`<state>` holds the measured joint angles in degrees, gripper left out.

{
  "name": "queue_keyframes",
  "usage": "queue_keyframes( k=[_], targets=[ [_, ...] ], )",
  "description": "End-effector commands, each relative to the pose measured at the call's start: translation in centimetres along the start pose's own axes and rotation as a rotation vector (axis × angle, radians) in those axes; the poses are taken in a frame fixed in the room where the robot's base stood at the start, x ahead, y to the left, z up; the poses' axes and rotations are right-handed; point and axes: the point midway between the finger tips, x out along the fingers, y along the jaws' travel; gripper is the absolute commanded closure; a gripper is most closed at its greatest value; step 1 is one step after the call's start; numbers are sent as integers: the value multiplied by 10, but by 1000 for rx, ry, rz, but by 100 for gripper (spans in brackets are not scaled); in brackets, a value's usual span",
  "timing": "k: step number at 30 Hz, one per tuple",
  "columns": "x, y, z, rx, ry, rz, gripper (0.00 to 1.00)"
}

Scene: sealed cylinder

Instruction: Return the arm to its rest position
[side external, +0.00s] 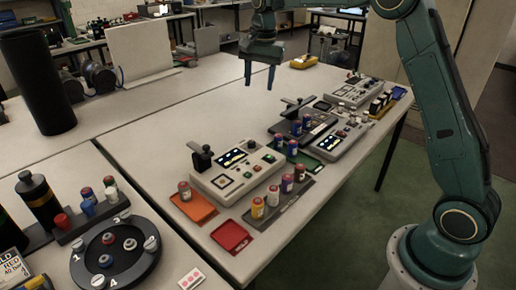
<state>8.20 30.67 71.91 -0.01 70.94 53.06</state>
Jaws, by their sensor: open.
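My gripper (260,76) hangs above the back part of the white table, fingers pointing down. Its two blue fingers are apart and nothing is between them. The arm arches from its base at the right over the table's right side. Below and in front of the gripper stand small capped cylinders: a row of several in a dark tray (290,205), one on an orange tray (197,210), and blue ones (292,148) by the middle device. None touches the gripper.
Light-coloured devices with buttons (238,172) line the table's right side. An empty red tray (232,236) lies near the front edge. A round black carousel (118,262) with numbered places stands at the lower left. The table's middle left is clear.

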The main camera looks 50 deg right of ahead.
Motion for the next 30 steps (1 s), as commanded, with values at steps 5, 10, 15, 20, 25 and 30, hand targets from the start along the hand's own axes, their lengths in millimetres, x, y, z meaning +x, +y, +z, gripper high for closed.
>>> queue_keyframes(
  k=[5,10,15,20,25,30],
  targets=[
    [-34,21,26,-112,25,-34,53],
    [-59,44,51,-218,50,-62,53],
    [-79,69,76,-322,78,-88,53],
    [-93,95,101,-421,106,-112,53],
    [-103,125,126,-526,138,-135,53],
    [-106,155,151,-630,172,-156,53]
  ],
)
